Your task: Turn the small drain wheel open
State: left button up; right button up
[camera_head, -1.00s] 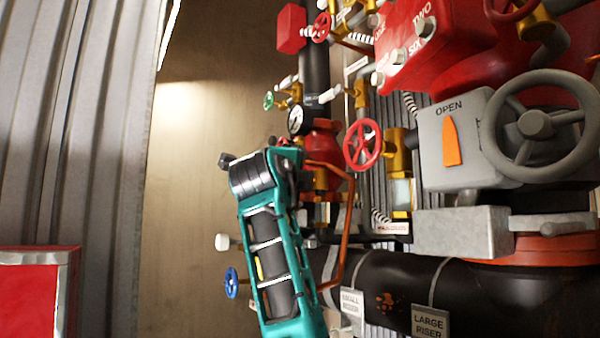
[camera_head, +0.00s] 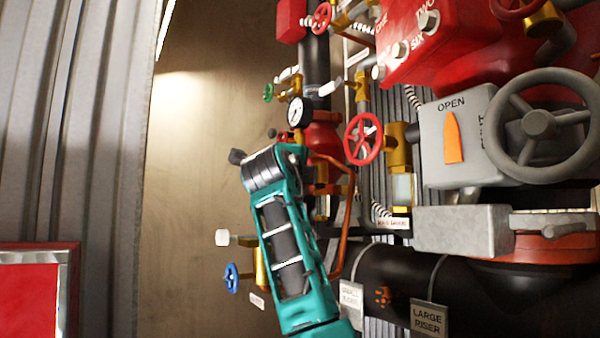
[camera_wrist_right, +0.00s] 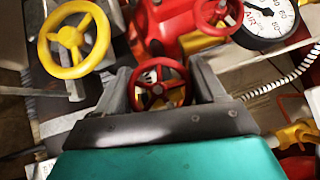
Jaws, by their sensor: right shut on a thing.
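A small red spoked wheel (camera_wrist_right: 160,84) sits between the two dark fingers of my right gripper (camera_wrist_right: 163,82) in the right wrist view. The fingers are shut on the wheel, one on each side. The frames show no label on this wheel, so I cannot tell from them that it is the drain wheel. In the head view my teal right arm reaches up to the pipes just below the gauge. It hides the gripper and most of what the gripper holds. My left gripper is not in view.
Close around the hold are a yellow wheel (camera_wrist_right: 74,44), another red wheel (camera_wrist_right: 217,14) and a white gauge (camera_head: 298,111). A larger red wheel (camera_head: 363,139) and a grey handwheel (camera_head: 538,124) stand to the right. A blue wheel (camera_head: 231,278) is lower left.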

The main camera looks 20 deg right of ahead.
jog(key=shift+c, duration=1.3)
